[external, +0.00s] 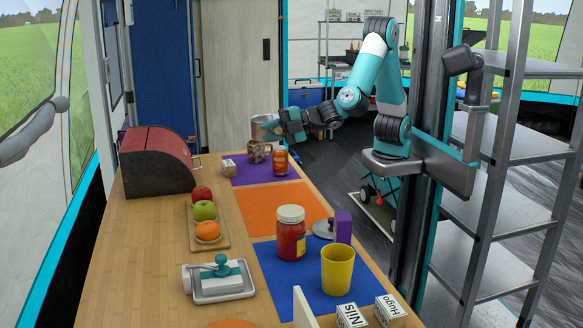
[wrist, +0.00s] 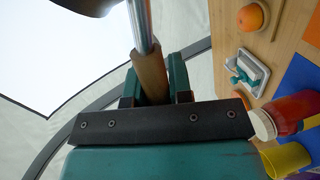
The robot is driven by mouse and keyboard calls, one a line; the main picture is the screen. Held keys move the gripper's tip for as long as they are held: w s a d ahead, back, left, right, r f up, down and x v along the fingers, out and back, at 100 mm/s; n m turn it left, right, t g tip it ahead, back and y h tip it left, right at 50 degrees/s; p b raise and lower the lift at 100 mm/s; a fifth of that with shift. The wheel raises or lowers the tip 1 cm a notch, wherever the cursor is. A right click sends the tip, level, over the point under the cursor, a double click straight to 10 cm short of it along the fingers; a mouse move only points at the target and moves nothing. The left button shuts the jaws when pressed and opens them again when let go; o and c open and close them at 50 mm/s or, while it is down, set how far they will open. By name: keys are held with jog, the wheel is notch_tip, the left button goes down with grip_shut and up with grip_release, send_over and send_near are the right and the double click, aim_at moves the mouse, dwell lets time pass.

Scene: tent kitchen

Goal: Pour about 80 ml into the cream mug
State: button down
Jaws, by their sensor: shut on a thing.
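My gripper (external: 284,125) is at the far end of the table in the external view, raised above the purple mat (external: 243,178). In the wrist view my gripper (wrist: 154,88) is shut on a brown wooden handle (wrist: 150,72) with a metal rod. A metallic pot-like vessel (external: 264,128) is at the fingertips in the external view; its contents are hidden. A mug with brown and pale patches (external: 257,153) stands on the purple mat, just below the vessel. I see no plainly cream mug. I cannot tell whether liquid is flowing.
An orange-brown jar (external: 281,160) stands right of the mug; a small pale packet (external: 228,168) lies left. Nearer are a bread box (external: 155,160), fruit on a board (external: 222,238), a red jar (external: 291,236) and a yellow cup (external: 337,270). The orange mat (external: 275,208) is mostly clear.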

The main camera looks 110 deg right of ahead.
jog(key=w+d+f+m+g+h+p, duration=0.1)
jog(key=w+d+f+m+h+p, duration=0.15)
jog(key=w+d, duration=0.4)
jog(key=w+d+f+m+g+h+p, duration=0.1)
jog(key=w+d+f+m+h, duration=0.25)
jog(key=w+d, duration=0.3)
jog(key=w+d+f+m+g+h+p, duration=0.1)
jog(key=d+f+h, duration=0.1)
jog(key=d, duration=0.5)
jog(key=w+d+f+m+g+h+p, duration=0.1)
jog(key=w+d+f+m+g+h, duration=0.1)
jog(key=d+f, duration=0.3)
jog(key=d, duration=0.2)
jog(key=shift+d+h+p, duration=0.3)
jog(key=shift+h+p, duration=0.05)
jog(key=shift+h, duration=0.05)
jog(key=shift+r, duration=0.1)
jog(key=s+d+r+m+t+y+p, duration=0.1)
jog(key=s+d+r+m+t+p, duration=0.1)
jog(key=s+d+r+m+p, duration=0.3)
jog(key=s+d+r+m, duration=0.3)
jog(key=s+d+r, duration=0.1)
jog(key=r, duration=0.3)
jog(key=shift+s+d+r+m+y+p, duration=0.2)
jog(key=shift+s+m+y+p, duration=0.1)
jog(key=shift+s+m+p, duration=0.15)
jog(key=shift+s+d, duration=0.1)
jog(key=shift+s, duration=0.05)
jog(key=shift+s+d+r, duration=0.1)
jog(key=shift+s+d, duration=0.05)
